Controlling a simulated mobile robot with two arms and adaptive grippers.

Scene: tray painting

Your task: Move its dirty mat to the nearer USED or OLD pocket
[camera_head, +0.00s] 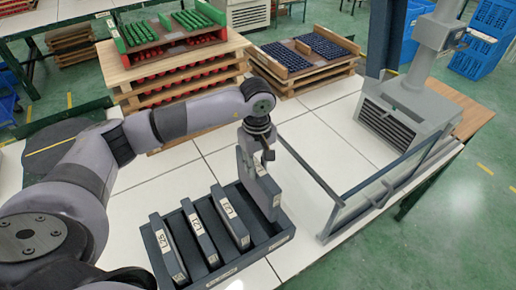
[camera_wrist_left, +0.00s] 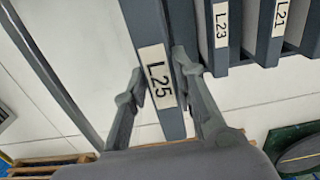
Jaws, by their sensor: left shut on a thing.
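My left gripper (camera_head: 264,152) is shut on a grey upright slab labelled L25 (camera_wrist_left: 152,55), with one finger on each side of it in the wrist view. In the head view this slab (camera_head: 258,182) stands at the right end of a dark rack (camera_head: 285,238), higher than its neighbours. I cannot tell whether its lower edge is still in the rack. Slabs labelled L23 (camera_head: 231,215) and L21 (camera_head: 200,235) stand in the rack to its left. I see no mat that I can tell is dirty, and no pocket marked USED or OLD. My right gripper is not in view.
A dark round disc (camera_head: 45,165) with a yellow stripe lies at the left. A clear-paned frame (camera_head: 365,195) and a grey machine (camera_head: 408,118) stand at the right. Stacked wooden trays (camera_head: 115,72) stand behind. White table top is bare between rack and frame.

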